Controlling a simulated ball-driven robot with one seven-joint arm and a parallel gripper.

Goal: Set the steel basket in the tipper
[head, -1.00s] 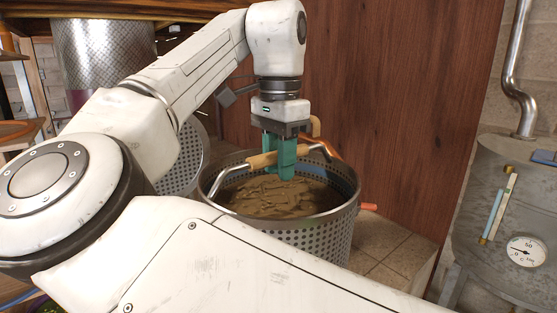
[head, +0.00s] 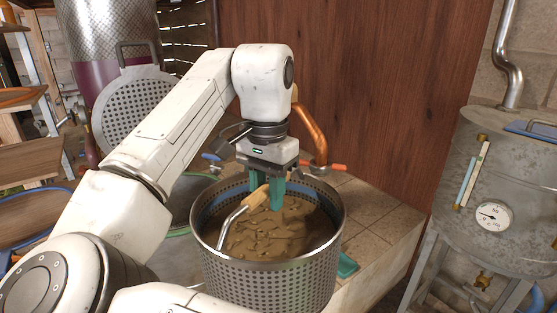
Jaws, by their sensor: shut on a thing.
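The steel basket (head: 268,270) is a round perforated steel tub, nearly full of brown, lumpy matter (head: 270,232). It is in the middle of the head view. Its bail handle has a wooden grip (head: 258,197) at the top. My gripper (head: 266,192) is above the basket, its green fingers shut on the wooden grip. The basket's underside is hidden, so I cannot tell whether it hangs free or rests on something. I cannot make out the tipper for certain.
A tiled ledge (head: 372,222) lies behind and right of the basket, against a wooden panel (head: 385,80). A copper pipe (head: 312,130) rises behind my gripper. A perforated round lid (head: 135,112) stands at left. A grey metal boiler with a gauge (head: 493,216) stands at right.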

